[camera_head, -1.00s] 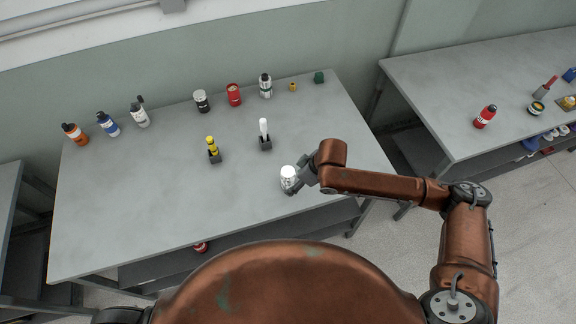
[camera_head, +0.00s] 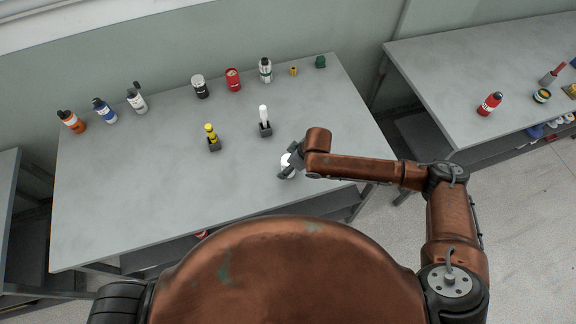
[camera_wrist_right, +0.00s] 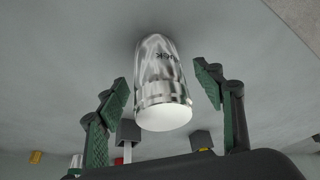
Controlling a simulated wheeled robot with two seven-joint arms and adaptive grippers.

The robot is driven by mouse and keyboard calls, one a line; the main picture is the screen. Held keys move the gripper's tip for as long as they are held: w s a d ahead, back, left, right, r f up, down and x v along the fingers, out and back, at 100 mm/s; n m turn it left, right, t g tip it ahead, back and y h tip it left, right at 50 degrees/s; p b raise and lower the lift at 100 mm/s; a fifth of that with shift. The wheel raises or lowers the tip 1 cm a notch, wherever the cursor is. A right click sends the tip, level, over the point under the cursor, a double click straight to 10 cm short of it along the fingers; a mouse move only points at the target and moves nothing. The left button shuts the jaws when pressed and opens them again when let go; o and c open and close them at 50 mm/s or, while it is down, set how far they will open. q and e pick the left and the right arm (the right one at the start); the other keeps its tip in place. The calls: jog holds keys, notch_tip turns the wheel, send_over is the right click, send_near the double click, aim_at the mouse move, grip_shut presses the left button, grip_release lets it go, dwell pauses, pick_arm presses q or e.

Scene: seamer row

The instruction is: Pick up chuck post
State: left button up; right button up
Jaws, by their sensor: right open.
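The chuck post (camera_wrist_right: 162,72) is a shiny chrome cylinder with a rounded end, a white flat end and dark lettering. In the right wrist view it lies between the two green-padded fingers of my right gripper (camera_wrist_right: 161,88), with a visible gap on both sides. The fingers are open. In the head view the chuck post (camera_head: 285,160) is near the table's front right, partly hidden by my right gripper (camera_head: 287,171). My left gripper does not show.
On the grey table (camera_head: 130,205), a white-topped holder (camera_head: 265,122) and a yellow-topped holder (camera_head: 212,138) stand behind the post. Several bottles and cans line the back edge. A second table (camera_head: 440,75) stands to the right. The table's left front is clear.

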jog(key=c, duration=1.3)
